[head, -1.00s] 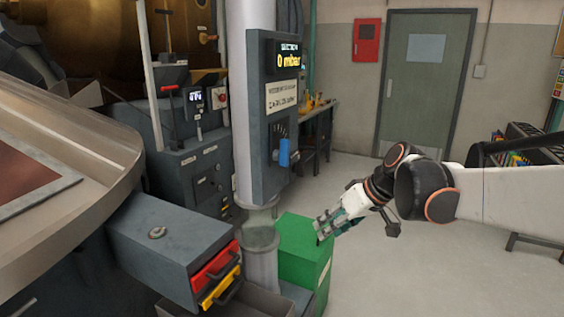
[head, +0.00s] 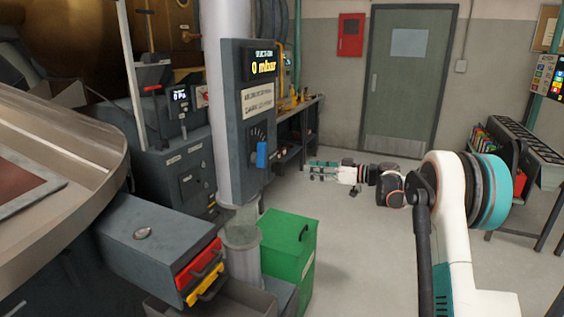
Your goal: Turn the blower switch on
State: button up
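A grey control box (head: 257,108) on a pale vertical pipe carries a lit display (head: 264,66) reading 0 with a unit like mbar, a label plate, and a blue lever (head: 262,154) hanging down beside a small dial. I cannot read any label that names the blower switch; the blue lever may be it. My gripper (head: 311,170) points left, a little right of the blue lever in the picture and apart from it. Its two fingers look spread, with nothing between them.
A green bin (head: 288,245) stands below the box. A grey unit with red (head: 200,264) and yellow (head: 207,290) handles is at lower left. Machine panels (head: 190,170) stand behind the pipe. The floor (head: 385,260) right of the bin is clear; a rack (head: 515,150) stands far right.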

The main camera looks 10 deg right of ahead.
aim_at(278, 169)
jog(key=w+a+t+b, duration=0.1)
jog(key=w+a+b, duration=0.2)
jog(key=w+a, duration=0.6)
jog(key=shift+w+f+n+y, duration=0.2)
jog(key=shift+f+n+y, duration=0.1)
jog(key=shift+y, duration=0.1)
grip_shut()
